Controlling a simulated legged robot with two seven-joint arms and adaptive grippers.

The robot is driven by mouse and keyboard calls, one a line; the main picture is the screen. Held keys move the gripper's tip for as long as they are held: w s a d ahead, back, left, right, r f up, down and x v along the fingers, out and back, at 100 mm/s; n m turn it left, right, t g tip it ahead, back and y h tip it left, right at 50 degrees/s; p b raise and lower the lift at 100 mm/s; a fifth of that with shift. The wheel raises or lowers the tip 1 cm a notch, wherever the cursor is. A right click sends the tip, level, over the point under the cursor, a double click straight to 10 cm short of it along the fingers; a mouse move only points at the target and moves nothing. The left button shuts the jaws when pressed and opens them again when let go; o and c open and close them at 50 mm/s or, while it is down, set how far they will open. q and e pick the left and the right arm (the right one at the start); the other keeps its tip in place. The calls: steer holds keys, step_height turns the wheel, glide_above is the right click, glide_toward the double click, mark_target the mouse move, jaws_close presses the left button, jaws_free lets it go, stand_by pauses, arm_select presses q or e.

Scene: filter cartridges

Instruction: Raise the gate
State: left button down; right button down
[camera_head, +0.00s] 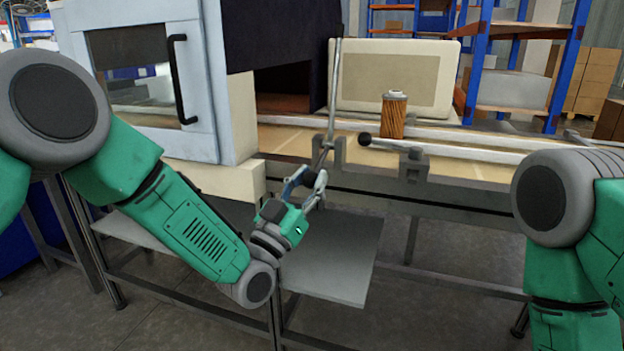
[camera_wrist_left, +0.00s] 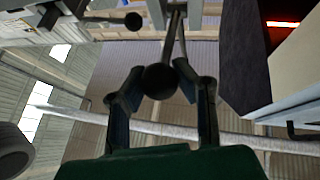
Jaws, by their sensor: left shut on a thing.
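A gate with a long pale rod (camera_head: 336,85) stands almost upright, tilted slightly, on a bracket (camera_head: 338,152) at the conveyor's near edge. Its short lower end reaches down to my left gripper (camera_head: 312,181), which is shut on it below the bracket. In the left wrist view the gate's black ball knob (camera_wrist_left: 160,82) sits between the two fingers of this gripper (camera_wrist_left: 161,92). My right gripper is out of view; only part of that arm shows at the right.
A second rod (camera_head: 455,150) with a black knob (camera_head: 365,139) lies nearly level to the right. A ribbed orange-brown cartridge (camera_head: 394,116) stands on the conveyor behind. A cabinet with a glazed door (camera_head: 215,90) is at left. A grey lower shelf (camera_head: 335,255) lies beneath.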

arm_select(q)
steer(key=shift+s+f, duration=0.15)
steer(key=shift+f, duration=0.5)
steer(key=c, duration=1.2)
jaws_free()
steer(key=shift+a+r, duration=0.1)
steer(key=shift+r, duration=0.05)
steer(key=shift+r, duration=0.1)
steer(key=shift+s+a+f, duration=0.2)
steer(key=shift+s+f, duration=0.1)
steer(key=v, duration=1.1)
steer(key=shift+f, duration=0.1)
